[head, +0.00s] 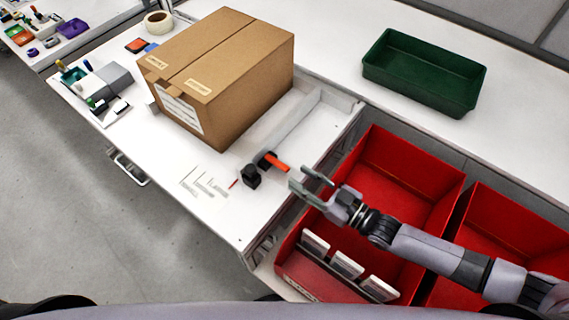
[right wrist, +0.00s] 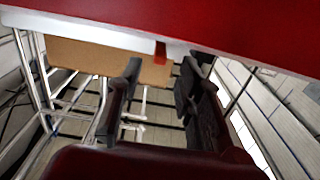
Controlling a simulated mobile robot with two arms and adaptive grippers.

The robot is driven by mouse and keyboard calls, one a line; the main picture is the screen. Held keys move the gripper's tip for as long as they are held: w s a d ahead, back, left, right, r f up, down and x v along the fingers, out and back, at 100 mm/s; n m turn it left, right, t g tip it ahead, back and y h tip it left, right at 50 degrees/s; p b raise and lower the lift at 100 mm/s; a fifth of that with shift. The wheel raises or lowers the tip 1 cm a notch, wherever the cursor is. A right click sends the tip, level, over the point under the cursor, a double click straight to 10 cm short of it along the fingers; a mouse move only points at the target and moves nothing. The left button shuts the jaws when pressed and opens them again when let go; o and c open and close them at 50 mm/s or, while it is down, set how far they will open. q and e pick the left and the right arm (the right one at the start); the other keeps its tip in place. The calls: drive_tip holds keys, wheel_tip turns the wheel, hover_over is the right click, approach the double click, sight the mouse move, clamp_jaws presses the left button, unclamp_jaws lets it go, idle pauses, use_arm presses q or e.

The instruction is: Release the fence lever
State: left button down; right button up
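An orange-red lever (head: 276,163) sticks out of a black clamp block (head: 252,176) at the near end of a pale grey fence bar (head: 291,124) on the white table. My right gripper (head: 308,181) is open, just right of the lever's tip, apparently with a small gap. In the right wrist view, the lever (right wrist: 160,51) appears between and beyond the two spread dark fingers (right wrist: 160,70). I cannot tell there whether any finger touches it. My left gripper is not in view.
A cardboard box (head: 225,70) stands left of the fence bar. Red bins (head: 410,170) lie under my right arm, one holding several white cards (head: 346,264). A green tray (head: 424,72) sits at the back right. The table's front left corner is mostly clear.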

sight(288, 170)
drive_tip(key=x, duration=0.4)
drive_tip(key=shift+w+a, duration=0.2)
drive_tip(key=shift+a, duration=0.1)
drive_tip(key=shift+w+a+p, duration=0.3)
drive_tip(key=shift+w+a, duration=0.05)
drive_tip(key=shift+a, duration=0.25)
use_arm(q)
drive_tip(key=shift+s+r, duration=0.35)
use_arm(e)
drive_tip(key=shift+c, duration=0.2)
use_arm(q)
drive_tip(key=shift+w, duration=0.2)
use_arm(e)
clamp_jaws()
